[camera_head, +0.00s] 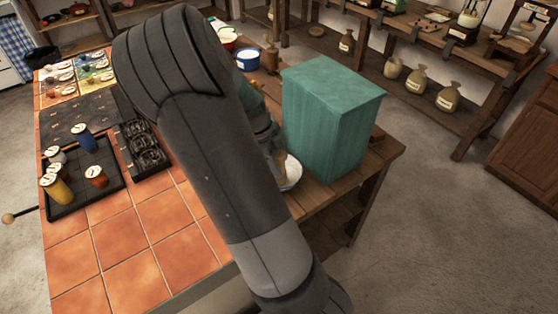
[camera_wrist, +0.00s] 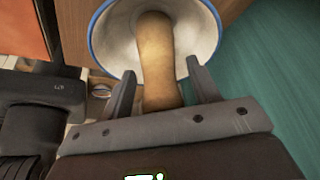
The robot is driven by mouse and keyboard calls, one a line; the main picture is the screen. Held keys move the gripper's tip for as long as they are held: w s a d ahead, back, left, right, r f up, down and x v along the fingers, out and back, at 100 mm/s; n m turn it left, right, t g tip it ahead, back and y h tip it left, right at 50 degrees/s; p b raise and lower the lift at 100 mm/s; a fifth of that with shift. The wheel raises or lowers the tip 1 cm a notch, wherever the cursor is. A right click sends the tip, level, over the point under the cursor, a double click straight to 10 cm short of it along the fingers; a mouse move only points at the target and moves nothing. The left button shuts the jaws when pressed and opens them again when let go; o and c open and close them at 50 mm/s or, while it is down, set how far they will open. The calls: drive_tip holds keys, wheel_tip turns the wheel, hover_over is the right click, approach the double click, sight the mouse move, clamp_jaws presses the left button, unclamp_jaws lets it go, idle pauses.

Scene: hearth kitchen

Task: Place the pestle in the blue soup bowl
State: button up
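In the wrist view the tan wooden pestle (camera_wrist: 156,50) lies between the two fingers of my gripper (camera_wrist: 163,82). Its thick end is over or inside a pale bowl with a blue rim (camera_wrist: 104,38); I cannot tell if it touches the bowl. Gaps show between the pestle and both fingers, so my gripper looks open around it. In the head view the bowl (camera_head: 293,173) stands beside the teal box, partly hidden by my arm, which also hides most of my gripper. Another bowl, blue outside (camera_head: 247,59), stands farther back.
The tall teal box (camera_head: 330,120) stands close on the right of the bowl. The orange tiles (camera_head: 130,250) at the front are clear.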

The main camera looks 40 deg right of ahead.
drive_tip(key=v, duration=1.1)
drive_tip(key=s+a+r+n+t+y, duration=0.1)
drive_tip(key=s+a+r+n+t, duration=0.3)
drive_tip(key=n, duration=1)
drive_tip(key=s+a+r+n+t+y, duration=0.2)
drive_tip(key=s+a+r+n+t, duration=0.3)
drive_tip(key=s+a+n, duration=0.8)
wheel_tip(320, 180, up, 3)
drive_tip(key=shift+a+f+n, duration=0.1)
drive_tip(key=shift+a+n, duration=0.4)
drive_tip(key=shift+a, duration=0.05)
